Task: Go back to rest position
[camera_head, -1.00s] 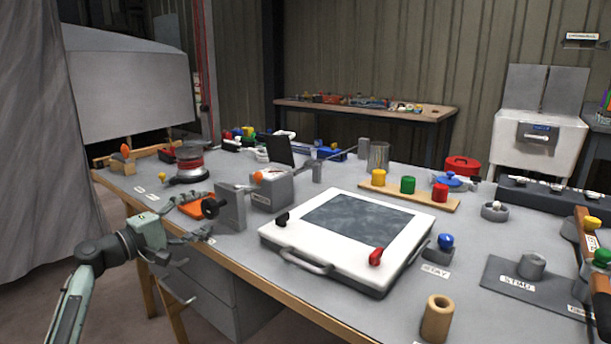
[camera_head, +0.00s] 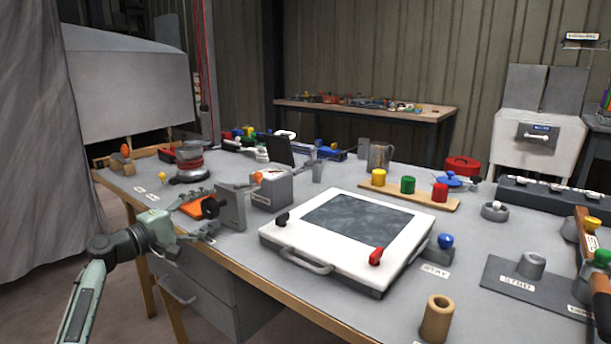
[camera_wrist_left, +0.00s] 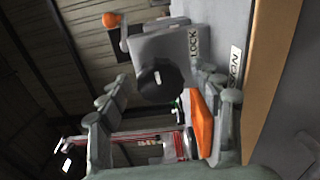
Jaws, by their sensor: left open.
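My left gripper (camera_head: 207,232) is open and empty at the front left edge of the bench, beside the grey upright block with a black knob (camera_head: 209,208). In the left wrist view the open fingers of my left gripper (camera_wrist_left: 172,95) stand apart, with the black knob (camera_wrist_left: 160,80) and an orange piece (camera_wrist_left: 203,124) seen beyond and between them. I cannot tell the exact gap to the block, but no grip on it shows. My right gripper is in neither view.
The workbench (camera_head: 230,268) has a wooden front edge close to my left arm. A white panel box with a dark screen (camera_head: 365,222) sits to the right. An orange tray (camera_head: 197,207) and a round sander-like tool (camera_head: 189,165) lie behind the gripper. Open floor lies at left.

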